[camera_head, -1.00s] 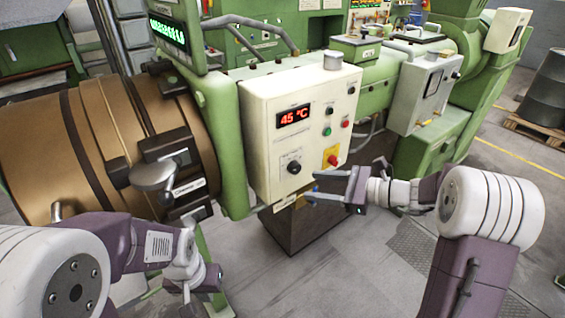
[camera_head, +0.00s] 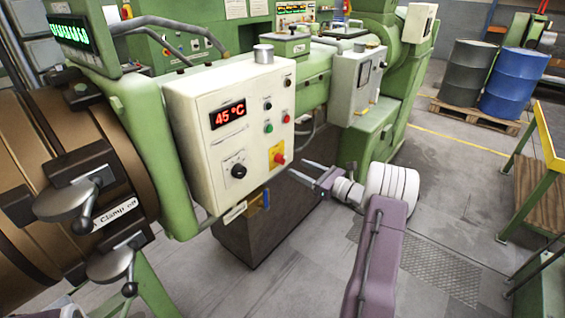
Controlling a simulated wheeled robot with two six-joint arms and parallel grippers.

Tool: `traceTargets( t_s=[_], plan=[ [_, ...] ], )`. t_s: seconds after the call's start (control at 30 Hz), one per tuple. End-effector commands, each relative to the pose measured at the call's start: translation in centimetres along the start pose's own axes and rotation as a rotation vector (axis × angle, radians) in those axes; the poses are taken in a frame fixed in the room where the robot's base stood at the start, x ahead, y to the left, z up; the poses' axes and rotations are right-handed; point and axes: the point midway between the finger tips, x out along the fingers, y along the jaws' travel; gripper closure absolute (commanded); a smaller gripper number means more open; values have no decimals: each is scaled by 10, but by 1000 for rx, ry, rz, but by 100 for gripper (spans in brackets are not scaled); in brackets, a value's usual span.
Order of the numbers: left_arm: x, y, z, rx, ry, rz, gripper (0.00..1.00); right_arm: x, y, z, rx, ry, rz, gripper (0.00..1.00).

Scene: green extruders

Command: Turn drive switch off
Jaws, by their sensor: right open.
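A cream control box (camera_head: 200,120) on the green machine bears a red display reading 45 °C. On its front are a black rotary knob (camera_head: 238,171), a red switch on a yellow plate (camera_head: 277,155), and small red, green and black buttons. The labels are too small to read, so I cannot tell which control is the drive switch. My right gripper (camera_head: 297,166) is open and empty, just right of the box's lower right corner, its two fingers pointing left. It appears apart from the switch. My left gripper is out of view.
A brown barrel with clamp levers (camera_head: 70,200) fills the left. A second grey box (camera_head: 355,85) stands behind. Drums (camera_head: 515,80) on a pallet and a green-framed stand (camera_head: 545,190) are at right. Floor at lower middle is clear.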

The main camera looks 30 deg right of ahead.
Motion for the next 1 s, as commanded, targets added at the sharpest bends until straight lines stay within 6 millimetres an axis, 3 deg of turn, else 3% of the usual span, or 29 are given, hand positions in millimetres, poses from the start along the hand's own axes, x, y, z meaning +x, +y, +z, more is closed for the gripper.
traceTargets(
  t_s=[0.1,0.3,0.43,0.67,0.7,0.87,0.9,1.0],
  plan=[
    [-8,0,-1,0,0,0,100,27,2,2,1,0,5,48],
    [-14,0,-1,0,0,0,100,63,2,1,1,0,4,48],
    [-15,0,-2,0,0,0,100,74,2,1,1,0,3,48],
    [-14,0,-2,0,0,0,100,76,1,0,1,0,1,48],
    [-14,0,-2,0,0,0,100,76,1,0,1,0,2,51],
    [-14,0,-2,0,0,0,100,76,1,0,1,0,2,95],
    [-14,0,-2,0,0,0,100,76,1,0,1,0,2,100],
    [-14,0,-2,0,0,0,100,76,1,0,0,0,2,100]
  ],
)
